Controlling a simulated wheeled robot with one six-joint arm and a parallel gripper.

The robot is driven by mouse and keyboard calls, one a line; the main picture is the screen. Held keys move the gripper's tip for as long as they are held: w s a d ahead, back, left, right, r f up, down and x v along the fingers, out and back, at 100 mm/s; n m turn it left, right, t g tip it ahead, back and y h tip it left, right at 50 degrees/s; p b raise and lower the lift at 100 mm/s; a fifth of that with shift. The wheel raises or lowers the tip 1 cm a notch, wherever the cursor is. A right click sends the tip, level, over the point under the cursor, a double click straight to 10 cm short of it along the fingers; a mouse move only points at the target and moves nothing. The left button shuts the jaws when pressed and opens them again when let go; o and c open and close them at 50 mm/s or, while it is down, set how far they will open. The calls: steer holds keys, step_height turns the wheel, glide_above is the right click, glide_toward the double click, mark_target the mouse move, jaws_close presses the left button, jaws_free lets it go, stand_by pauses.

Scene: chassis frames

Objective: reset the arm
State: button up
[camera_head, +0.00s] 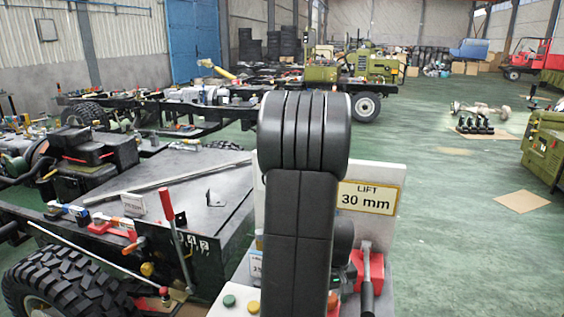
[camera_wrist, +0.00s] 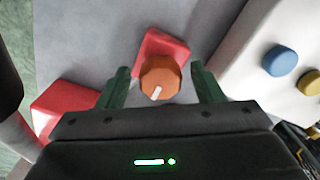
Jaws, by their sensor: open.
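In the wrist view my gripper (camera_wrist: 158,84) is open, with one dark green finger on each side of an orange knob (camera_wrist: 160,78). The knob has a white pointer mark and sits by a red block (camera_wrist: 163,48) on a grey surface.
A white panel with a "LIFT 30 mm" sign (camera_head: 369,197) stands right behind my arm. A red lever (camera_head: 166,205) stands on the chassis at left. A white panel with a blue button (camera_wrist: 279,61) is at right in the wrist view. Green floor (camera_head: 450,240) is open at right.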

steer(key=n, duration=0.3)
steer(key=shift+p, duration=0.35)
steer(key=shift+r, duration=2.8)
steer(key=shift+s, duration=0.1)
